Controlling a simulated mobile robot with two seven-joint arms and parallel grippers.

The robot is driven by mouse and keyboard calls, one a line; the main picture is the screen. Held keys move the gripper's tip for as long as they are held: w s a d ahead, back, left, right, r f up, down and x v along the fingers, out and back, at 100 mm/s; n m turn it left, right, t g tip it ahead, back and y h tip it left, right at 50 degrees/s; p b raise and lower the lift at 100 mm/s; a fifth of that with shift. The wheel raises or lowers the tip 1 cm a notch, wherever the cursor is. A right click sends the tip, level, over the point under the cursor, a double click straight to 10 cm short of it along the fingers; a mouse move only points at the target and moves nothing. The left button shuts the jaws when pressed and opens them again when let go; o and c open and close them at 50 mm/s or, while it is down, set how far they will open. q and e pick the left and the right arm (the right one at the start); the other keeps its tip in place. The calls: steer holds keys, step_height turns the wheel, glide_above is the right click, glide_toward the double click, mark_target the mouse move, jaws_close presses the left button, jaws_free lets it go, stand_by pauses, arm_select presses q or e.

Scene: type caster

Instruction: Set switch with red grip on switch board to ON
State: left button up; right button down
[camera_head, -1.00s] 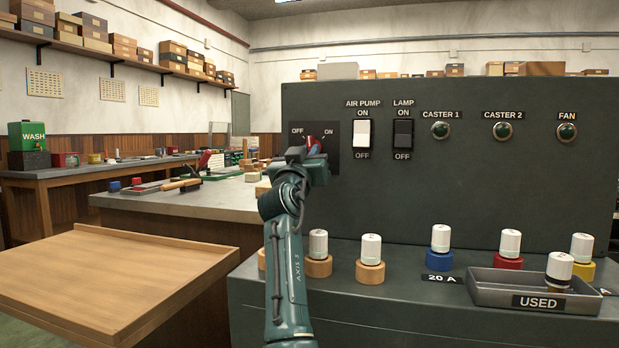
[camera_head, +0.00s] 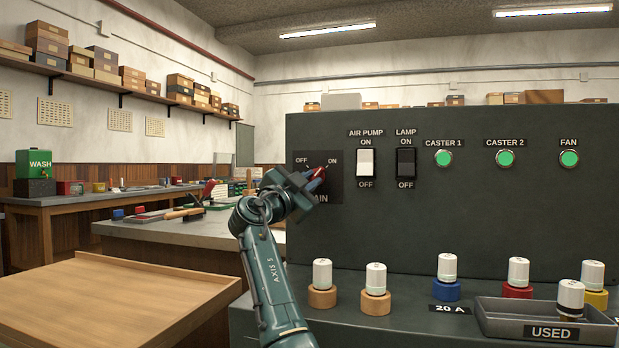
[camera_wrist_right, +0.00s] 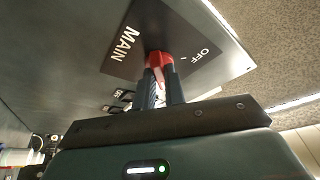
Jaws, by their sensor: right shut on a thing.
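The switch with the red grip (camera_head: 317,174) sits on a dark plate (camera_head: 335,194) marked OFF, ON and MAIN, at the left end of the switch board (camera_head: 460,215). The grip is tilted up and right, pointing toward the ON mark. My right gripper (camera_head: 311,182) is at the switch, shut on the red grip, and partly hides it. In the right wrist view the red grip (camera_wrist_right: 158,59) shows between the two dark fingers, beside the word MAIN. My left gripper is not in view.
Air pump (camera_head: 365,163) and lamp (camera_head: 406,162) rocker switches stand to the right. Lamps for caster 1 (camera_head: 444,158), caster 2 (camera_head: 505,158) and fan (camera_head: 569,158) glow green. White-topped fuses and a tray marked USED (camera_head: 545,328) sit on the ledge below.

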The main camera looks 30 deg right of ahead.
steer(key=shift+m, duration=0.6)
steer(key=c, duration=1.5)
jaws_free()
steer(key=shift+o, duration=0.2)
steer(key=p+v, duration=0.1)
steer(key=v, duration=1.2)
steer(key=shift+a+r, duration=0.2)
